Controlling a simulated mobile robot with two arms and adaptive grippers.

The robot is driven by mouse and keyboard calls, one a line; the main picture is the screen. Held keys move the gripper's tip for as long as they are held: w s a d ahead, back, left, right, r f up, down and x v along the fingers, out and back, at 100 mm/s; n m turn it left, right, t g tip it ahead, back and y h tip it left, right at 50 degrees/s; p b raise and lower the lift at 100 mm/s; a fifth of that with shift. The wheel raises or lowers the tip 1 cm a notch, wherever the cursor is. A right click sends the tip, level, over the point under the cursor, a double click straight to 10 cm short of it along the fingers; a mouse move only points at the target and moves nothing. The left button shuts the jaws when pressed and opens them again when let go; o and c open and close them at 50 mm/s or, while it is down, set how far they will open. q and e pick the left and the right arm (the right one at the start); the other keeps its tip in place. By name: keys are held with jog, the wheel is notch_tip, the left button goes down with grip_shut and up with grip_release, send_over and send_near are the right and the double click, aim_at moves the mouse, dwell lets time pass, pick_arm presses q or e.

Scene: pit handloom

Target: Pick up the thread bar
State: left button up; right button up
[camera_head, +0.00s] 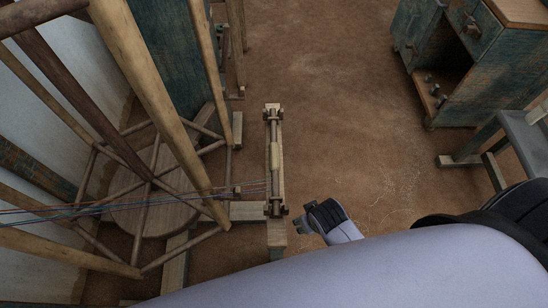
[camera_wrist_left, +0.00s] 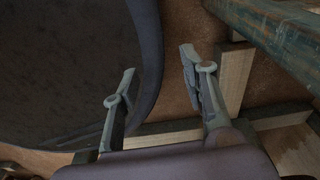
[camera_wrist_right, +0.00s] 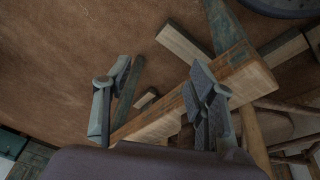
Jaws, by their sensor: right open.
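The thread bar (camera_head: 274,155) appears to be the slim rod with a pale thicker middle, lying on a narrow wooden stand in the head view. Dark brackets hold it near both ends, and coloured threads reach its near part from the left. My right gripper (camera_head: 301,223) is just right of the stand's near end, apart from the bar. In the right wrist view the right gripper (camera_wrist_right: 158,75) is open and empty, with a wooden beam behind it. My left gripper (camera_wrist_left: 158,62) is open and empty in the left wrist view, outside the head view.
A wooden frame of slanted poles (camera_head: 150,90) and a round wooden disc (camera_head: 150,212) stand left of the bar. A teal cabinet (camera_head: 490,65) is at the upper right, with a grey bench (camera_head: 525,140) below it. The brown floor (camera_head: 340,100) between is clear.

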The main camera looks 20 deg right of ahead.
notch_tip(320, 180, up, 9)
jog(key=w+m, duration=0.1)
jog(key=w, duration=0.1)
jog(key=m+t+h+b, duration=0.1)
jog(key=m+t+h, duration=0.2)
jog(key=t+h, duration=0.15)
send_near(273, 159)
jog(key=shift+t, duration=0.25)
jog(key=b+x, duration=0.1)
jog(key=x, duration=0.9)
jog(key=shift+d+f, duration=0.1)
jog(key=shift+f, duration=0.2)
pick_arm(q)
jog(key=shift+s+f, duration=0.2)
jog(key=shift+f, duration=0.4)
jog(key=shift+s+f, duration=0.15)
jog(key=shift+f, duration=0.45)
pick_arm(e)
grip_shut()
